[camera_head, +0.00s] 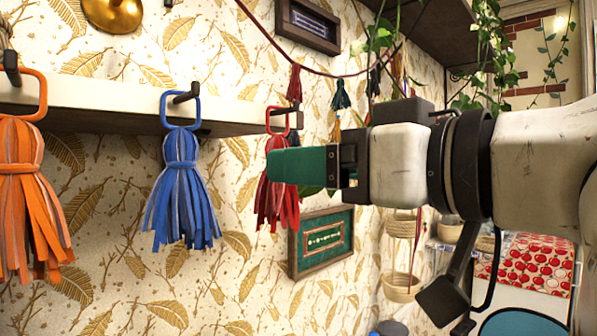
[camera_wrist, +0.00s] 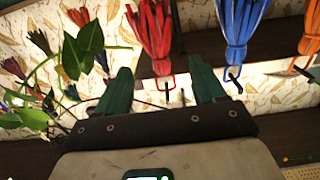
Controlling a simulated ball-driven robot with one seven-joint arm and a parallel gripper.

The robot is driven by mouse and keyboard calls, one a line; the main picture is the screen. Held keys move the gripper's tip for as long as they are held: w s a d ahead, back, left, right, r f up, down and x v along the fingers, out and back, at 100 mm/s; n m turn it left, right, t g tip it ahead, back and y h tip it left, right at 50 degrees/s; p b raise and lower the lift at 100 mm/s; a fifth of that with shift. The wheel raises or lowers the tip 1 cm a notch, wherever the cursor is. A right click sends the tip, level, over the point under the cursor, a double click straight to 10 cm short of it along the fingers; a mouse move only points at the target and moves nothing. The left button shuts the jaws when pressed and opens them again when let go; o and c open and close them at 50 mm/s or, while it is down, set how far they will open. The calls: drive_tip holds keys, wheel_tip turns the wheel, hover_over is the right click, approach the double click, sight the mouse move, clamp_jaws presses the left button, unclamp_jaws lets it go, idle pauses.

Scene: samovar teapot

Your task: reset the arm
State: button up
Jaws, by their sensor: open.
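My gripper (camera_head: 282,166) reaches in from the right in the head view, its green fingers in front of part of the red tassel (camera_head: 268,206). In the wrist view, my gripper (camera_wrist: 163,86) has its two green fingers wide apart with nothing held between them. That view is upside down; the red tassel (camera_wrist: 153,42) shows beyond the gap between the fingers, hanging by its red loop from a hook. I cannot tell whether a finger touches it.
A white ledge (camera_head: 110,112) carries hooks with a blue tassel (camera_head: 180,195) and an orange tassel (camera_head: 22,195). A framed picture (camera_head: 320,241) hangs lower on the wall. Trailing plants (camera_head: 490,65) and a wicker basket (camera_head: 401,289) are near my arm.

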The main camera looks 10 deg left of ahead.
drive_tip(key=b+v, duration=0.1)
drive_tip(key=v, duration=0.6)
drive_tip(key=w+d+f+m+h, duration=0.2)
drive_tip(key=w+d+f+m, duration=0.1)
drive_tip(key=f, duration=0.7)
drive_tip(key=w+d+f+m+h, duration=0.2)
drive_tip(key=w+d+f+h, duration=0.1)
drive_tip(key=f, duration=0.7)
drive_tip(key=w+d+f+m+h, duration=0.2)
drive_tip(key=w+d+f+m, duration=0.15)
drive_tip(key=f, duration=0.65)
drive_tip(key=s+d+f+m+g+h, duration=0.1)
drive_tip(key=s+d+f, duration=0.15)
drive_tip(key=f, duration=0.45)
drive_tip(key=s+d+f+g+h, duration=0.1)
drive_tip(key=s+d+f, duration=0.15)
drive_tip(key=f, duration=0.45)
drive_tip(key=s+d+f+m+g+h, duration=0.1)
drive_tip(key=s+f+g, duration=0.15)
drive_tip(key=f, duration=0.45)
drive_tip(key=s+d+f+g+h, duration=0.2)
drive_tip(key=s+d+f, duration=0.2)
drive_tip(key=s+f, duration=0.5)
drive_tip(key=s+d+f+g+h, duration=0.2)
drive_tip(key=s+f, duration=0.7)
drive_tip(key=s, duration=0.5)
drive_tip(key=shift+d+g, duration=0.75)
drive_tip(key=shift+d, duration=0.5)
drive_tip(key=shift+s+m, duration=0.1)
drive_tip(key=shift+m, duration=0.15)
